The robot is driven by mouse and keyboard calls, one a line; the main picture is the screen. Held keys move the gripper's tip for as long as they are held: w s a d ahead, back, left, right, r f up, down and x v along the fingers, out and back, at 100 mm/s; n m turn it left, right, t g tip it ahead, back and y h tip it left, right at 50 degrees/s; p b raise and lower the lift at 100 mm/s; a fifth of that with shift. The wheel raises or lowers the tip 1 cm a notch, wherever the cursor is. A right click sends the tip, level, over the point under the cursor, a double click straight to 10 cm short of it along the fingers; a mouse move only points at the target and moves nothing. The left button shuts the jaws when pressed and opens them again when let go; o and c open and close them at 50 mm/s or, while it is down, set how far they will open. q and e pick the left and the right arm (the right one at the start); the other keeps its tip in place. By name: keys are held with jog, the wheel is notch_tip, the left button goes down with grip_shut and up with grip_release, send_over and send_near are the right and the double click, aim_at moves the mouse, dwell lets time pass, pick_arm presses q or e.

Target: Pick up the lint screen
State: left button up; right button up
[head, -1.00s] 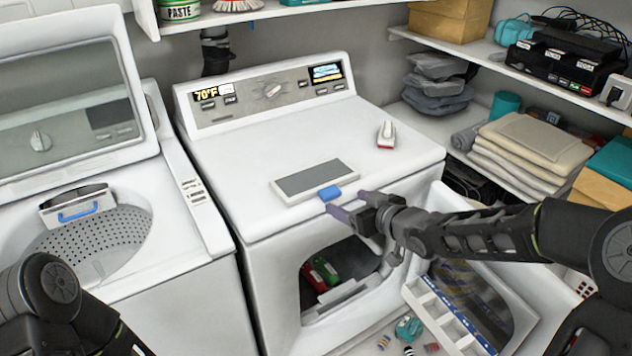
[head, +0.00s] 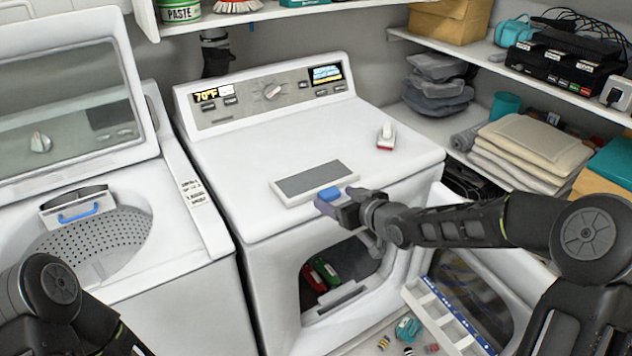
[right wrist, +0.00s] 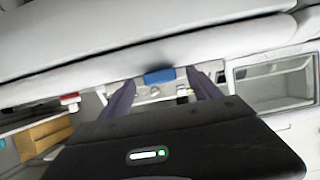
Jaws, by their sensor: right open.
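The lint screen (head: 314,178) is a flat white-framed piece with a dark grey panel. It lies at the front edge of the dryer's top, with its blue tab (head: 331,193) towards the front. My right gripper (head: 336,201) is open at the dryer's front edge, right by the blue tab. In the right wrist view the blue tab (right wrist: 159,76) shows between the two spread fingers, near their tips; I cannot tell whether they touch it. Only part of my left arm shows at the lower left; its gripper is out of view.
The dryer (head: 225,155) has its door (head: 520,318) open at the lower right, under my right arm. A small red-and-white object (head: 386,138) sits on its top. The washer (head: 190,290) stands open at left. Shelves with folded towels (head: 515,160) line the right.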

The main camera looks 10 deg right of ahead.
jog(key=shift+c, duration=0.2)
jog(key=c, duration=1.5)
